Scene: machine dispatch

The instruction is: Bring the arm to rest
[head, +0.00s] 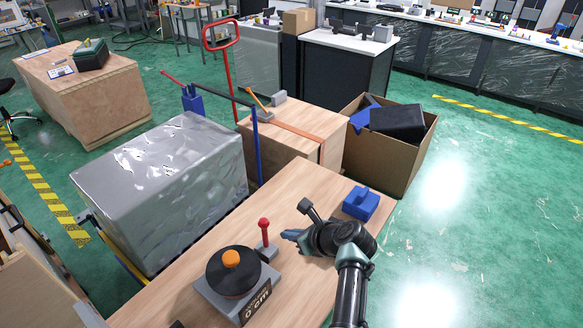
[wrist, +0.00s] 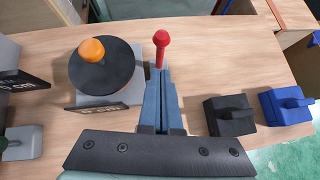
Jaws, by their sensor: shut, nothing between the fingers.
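My gripper (head: 290,236) is over the wooden table (head: 192,270) at the end of my dark arm. In the wrist view its blue-grey fingers (wrist: 161,80) are together, with nothing seen between them. The fingertips point toward a lever with a red knob (head: 264,224). In the wrist view this red knob (wrist: 161,38) stands just beyond the fingertips; I cannot tell whether they touch the lever.
A black disc (head: 218,277) with an orange knob (head: 231,258) sits beside the lever. A black block (wrist: 231,124) and a blue block (head: 361,203) lie to the right. A wrapped box (head: 160,180) and an open carton (head: 402,167) stand beyond the table. Green floor is clear at right.

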